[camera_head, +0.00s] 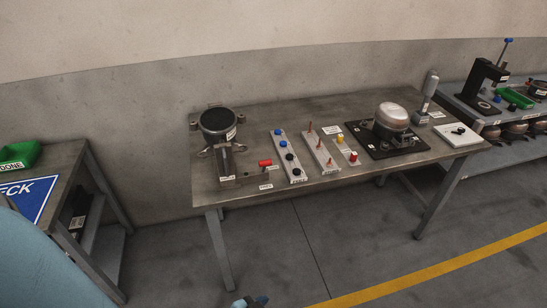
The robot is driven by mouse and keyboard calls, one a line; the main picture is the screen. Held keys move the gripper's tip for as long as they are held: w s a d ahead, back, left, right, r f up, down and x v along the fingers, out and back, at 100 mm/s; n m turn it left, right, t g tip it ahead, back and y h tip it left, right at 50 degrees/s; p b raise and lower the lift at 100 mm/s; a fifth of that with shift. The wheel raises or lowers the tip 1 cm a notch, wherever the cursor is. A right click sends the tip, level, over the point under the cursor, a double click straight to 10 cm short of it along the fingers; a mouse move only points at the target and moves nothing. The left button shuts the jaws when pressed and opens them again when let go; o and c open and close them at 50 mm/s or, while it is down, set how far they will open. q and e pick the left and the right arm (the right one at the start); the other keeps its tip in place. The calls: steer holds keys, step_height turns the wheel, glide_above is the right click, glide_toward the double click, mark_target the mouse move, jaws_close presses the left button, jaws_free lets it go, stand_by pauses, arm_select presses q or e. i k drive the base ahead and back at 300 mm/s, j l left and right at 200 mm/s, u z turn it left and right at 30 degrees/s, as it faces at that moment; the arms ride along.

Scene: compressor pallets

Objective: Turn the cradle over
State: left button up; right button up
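What looks like the cradle (227,164) is a grey metal fixture with side brackets at the left end of the middle workbench. A round part with a black top (217,121) sits upright in it. A red handle (265,163) sticks out at its lower right, beside a small block. The underside of the round part is hidden.
The workbench (330,194) also holds strips with blue, black and red pegs (290,157), a silver dome on a black plate (391,117) and a white plate (457,134). A side table with a green bin (18,155) stands left. Floor in front is clear.

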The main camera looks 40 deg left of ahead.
mark_target(218, 124)
steer(key=u, duration=1.45)
